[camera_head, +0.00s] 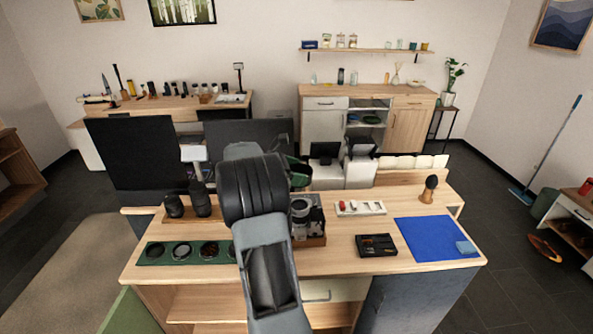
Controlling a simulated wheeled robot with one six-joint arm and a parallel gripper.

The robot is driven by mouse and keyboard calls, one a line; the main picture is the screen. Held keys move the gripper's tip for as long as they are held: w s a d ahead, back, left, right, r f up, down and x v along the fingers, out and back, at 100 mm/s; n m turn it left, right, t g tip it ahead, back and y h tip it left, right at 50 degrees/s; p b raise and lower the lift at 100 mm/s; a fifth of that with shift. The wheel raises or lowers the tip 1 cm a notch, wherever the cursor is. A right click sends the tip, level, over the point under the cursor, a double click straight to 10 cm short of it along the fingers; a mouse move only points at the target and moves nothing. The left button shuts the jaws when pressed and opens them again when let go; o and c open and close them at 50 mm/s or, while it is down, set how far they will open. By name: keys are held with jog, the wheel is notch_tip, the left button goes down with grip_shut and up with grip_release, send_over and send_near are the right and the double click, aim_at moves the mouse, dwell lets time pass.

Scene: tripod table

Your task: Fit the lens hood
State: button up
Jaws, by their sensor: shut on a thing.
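My arm reaches up the middle of the picture over the table (340,262), and its large dark joint hides what lies behind it. My gripper's fingers are hidden behind the arm, so I cannot see what they hold. A dark rounded shape (301,172) shows at the right edge of the arm; I cannot tell whether it is a lens hood. Two black lens-like cylinders (174,206) (201,199) stand upright on a wooden tray left of the arm. Several dark round rings or caps (181,251) lie on a green mat (151,259) in front of them.
A wooden box (313,241) with camera gear stands right of the arm. A white tray (345,211), a black tray (376,253), a blue mat (430,238) and a brush (429,190) are farther right. Bare tabletop lies between them. A sideboard (415,120) stands by the back wall.

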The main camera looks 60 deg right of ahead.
aim_at(297, 206)
jog(key=shift+f+b, duration=1.95)
jog(key=shift+f, duration=2.8)
jog(key=shift+s+f, duration=0.1)
jog(key=shift+f, duration=0.6)
jog(key=o, duration=0.7)
jog(key=shift+r+p, duration=0.2)
jog(key=shift+p, duration=0.1)
jog(key=shift+r+p, duration=2.9)
jog(key=shift+r, duration=0.45)
